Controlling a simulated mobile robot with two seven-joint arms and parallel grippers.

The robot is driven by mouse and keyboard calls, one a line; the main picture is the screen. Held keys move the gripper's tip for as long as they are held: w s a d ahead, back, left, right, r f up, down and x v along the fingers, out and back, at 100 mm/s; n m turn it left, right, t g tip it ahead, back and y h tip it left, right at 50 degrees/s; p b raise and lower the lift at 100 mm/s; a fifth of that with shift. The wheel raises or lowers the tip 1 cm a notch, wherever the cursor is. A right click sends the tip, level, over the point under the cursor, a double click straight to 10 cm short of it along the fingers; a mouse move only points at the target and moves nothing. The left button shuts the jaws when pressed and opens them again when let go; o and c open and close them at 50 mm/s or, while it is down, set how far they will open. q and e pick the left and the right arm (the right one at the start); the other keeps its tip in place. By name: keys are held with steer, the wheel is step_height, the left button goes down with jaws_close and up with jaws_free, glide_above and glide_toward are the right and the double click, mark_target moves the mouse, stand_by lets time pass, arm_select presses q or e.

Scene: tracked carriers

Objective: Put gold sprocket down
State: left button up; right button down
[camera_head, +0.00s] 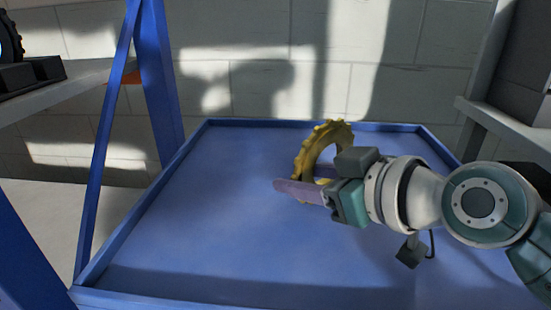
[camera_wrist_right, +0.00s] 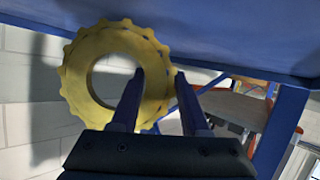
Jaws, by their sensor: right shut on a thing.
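The gold sprocket (camera_head: 306,156) is a toothed ring with a large round hole. It stands about upright over the blue tray-like tabletop (camera_head: 190,225), towards the back and right of centre. My right gripper (camera_head: 284,188) reaches in from the right and is shut on the sprocket's rim. In the right wrist view the gold sprocket (camera_wrist_right: 75,75) shows its face, with one finger of the right gripper (camera_wrist_right: 161,77) over the hole and the other outside the rim. The gripper hides part of the ring in the head view. I cannot tell whether its lower edge touches the surface. My left gripper is not in view.
The blue top has a low raised rim and is otherwise bare, with free room left and in front. A blue post (camera_head: 155,75) rises at its left. A grey shelf (camera_head: 70,82) with dark parts is at left, another ledge (camera_head: 505,122) at right. A block wall is behind.

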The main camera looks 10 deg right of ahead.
steer(key=shift+r, duration=0.15)
steer(key=shift+w, duration=0.1)
steer(key=shift+c, duration=2)
jaws_free()
steer(key=shift+f, duration=0.2)
steer(key=shift+r, duration=0.3)
steer(key=p+v, duration=0.3)
steer(key=v, duration=0.9)
steer(key=shift+f, duration=0.15)
